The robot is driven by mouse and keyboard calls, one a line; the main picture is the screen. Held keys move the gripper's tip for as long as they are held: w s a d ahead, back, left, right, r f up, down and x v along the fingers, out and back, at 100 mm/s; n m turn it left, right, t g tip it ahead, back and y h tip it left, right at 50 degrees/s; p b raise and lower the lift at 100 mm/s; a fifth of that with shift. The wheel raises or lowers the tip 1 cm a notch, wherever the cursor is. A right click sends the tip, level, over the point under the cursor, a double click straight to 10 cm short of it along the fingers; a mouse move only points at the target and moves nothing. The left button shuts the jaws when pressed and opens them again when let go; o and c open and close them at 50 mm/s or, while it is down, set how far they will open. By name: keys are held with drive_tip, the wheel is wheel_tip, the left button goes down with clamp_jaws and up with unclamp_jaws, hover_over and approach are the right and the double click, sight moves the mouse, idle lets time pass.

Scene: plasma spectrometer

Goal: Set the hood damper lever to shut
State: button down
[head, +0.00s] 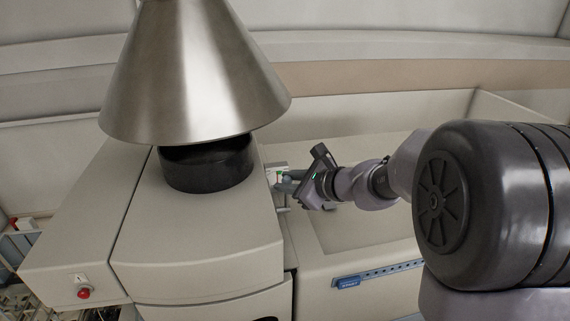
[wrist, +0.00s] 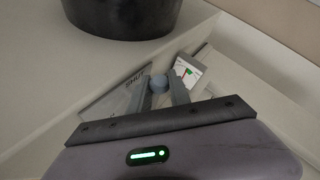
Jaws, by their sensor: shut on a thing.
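My gripper (head: 287,185) reaches in from the right in the head view, beside the right side of the cream instrument. In the wrist view my gripper (wrist: 162,88) is shut on a rounded blue-grey knob (wrist: 159,83), which looks like the end of the hood damper lever. The rest of the lever is hidden by the fingers. A grey plate (wrist: 112,98) marked SHUT lies just left of the fingers. Other markings on the plate are hidden. A small white card (wrist: 187,70) with a green and red mark sits just right of the fingertips.
A steel cone hood (head: 195,80) hangs above a black round collar (head: 207,165) on the instrument (head: 200,230). A red button (head: 84,293) is on its front left. A beige wall stands behind.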

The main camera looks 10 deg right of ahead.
drive_tip(key=shift+w+r+p, duration=0.2)
drive_tip(key=shift+w+p, duration=0.1)
drive_tip(key=shift+p, duration=0.45)
drive_tip(key=shift+f+g, duration=0.15)
drive_tip(key=shift+g, duration=0.15)
drive_tip(key=c, duration=1.5)
unclamp_jaws()
drive_tip(key=shift+w, duration=0.1)
drive_tip(key=shift+d, duration=0.1)
drive_tip(key=b+v, duration=0.1)
drive_tip(key=v, duration=1.6)
drive_tip(key=shift+b, duration=0.4)
